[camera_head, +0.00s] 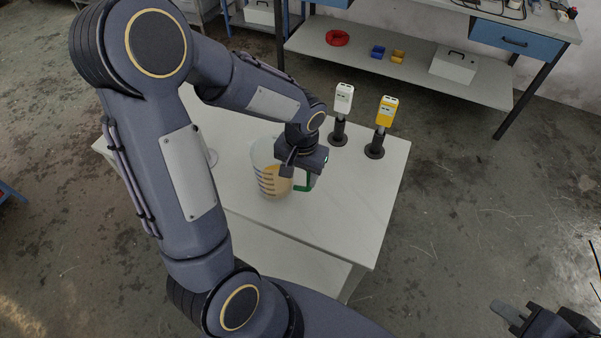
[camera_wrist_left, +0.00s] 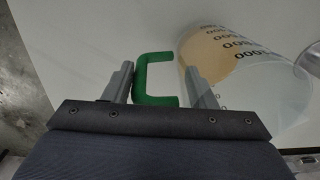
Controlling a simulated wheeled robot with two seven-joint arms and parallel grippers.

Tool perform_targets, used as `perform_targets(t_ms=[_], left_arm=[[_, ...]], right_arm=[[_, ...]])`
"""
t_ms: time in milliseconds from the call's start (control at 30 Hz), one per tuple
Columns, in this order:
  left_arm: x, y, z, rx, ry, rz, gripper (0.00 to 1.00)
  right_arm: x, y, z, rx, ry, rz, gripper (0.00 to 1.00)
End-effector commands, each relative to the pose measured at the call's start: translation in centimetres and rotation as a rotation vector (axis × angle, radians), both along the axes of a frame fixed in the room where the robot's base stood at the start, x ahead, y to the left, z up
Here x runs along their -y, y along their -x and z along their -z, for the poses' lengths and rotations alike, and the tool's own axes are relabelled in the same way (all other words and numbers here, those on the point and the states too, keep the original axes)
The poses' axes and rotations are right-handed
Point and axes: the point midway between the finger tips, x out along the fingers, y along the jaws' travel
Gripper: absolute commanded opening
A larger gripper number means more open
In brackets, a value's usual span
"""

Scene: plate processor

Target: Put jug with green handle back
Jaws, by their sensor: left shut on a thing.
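The clear jug with a green handle (camera_head: 268,178) is upright over the white table, with tan contents and dark scale marks. I cannot tell whether its base touches the tabletop. My left gripper (camera_head: 297,174) is shut on its handle from the right side. In the left wrist view the green handle (camera_wrist_left: 140,78) lies between the two fingers of my left gripper (camera_wrist_left: 160,82), and the jug body (camera_wrist_left: 260,92) is to the right. My right gripper (camera_head: 545,320) is at the lower right corner, away from the table and partly cut off; its jaw opening is unclear.
The white table (camera_head: 350,215) has free room in front and right of the jug. A white device (camera_head: 343,98) and a yellow device (camera_head: 386,110) stand on dark holders at its back right. A clear round item (camera_head: 211,158) is partly behind my left arm. A workbench (camera_head: 500,40) stands behind.

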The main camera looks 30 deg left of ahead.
Motion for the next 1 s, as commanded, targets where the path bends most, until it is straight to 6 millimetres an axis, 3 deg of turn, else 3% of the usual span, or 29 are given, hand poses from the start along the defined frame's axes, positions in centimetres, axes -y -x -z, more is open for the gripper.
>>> perform_targets(t_ms=[433,467,500,600,1000], left_arm=[[0.0,0.0,1.0,0.002,0.001,0.000,0.00],[0.0,0.0,0.8,0.002,0.001,0.000,0.55],[0.0,0.0,0.8,0.002,0.001,0.000,0.60],[0.0,0.0,0.8,0.001,0.001,0.000,0.73],[0.1,-0.1,-0.1,0.006,0.000,-0.001,0.73]], right_arm=[[0.0,0.0,0.4,0.000,0.000,0.000,0.25],[0.0,0.0,0.3,0.000,0.000,0.000,0.25],[0.0,0.0,0.3,0.000,0.000,0.000,0.25],[0.0,0.0,0.3,0.000,0.000,0.000,0.25],[0.0,0.0,-0.1,0.000,0.000,0.000,0.25]])
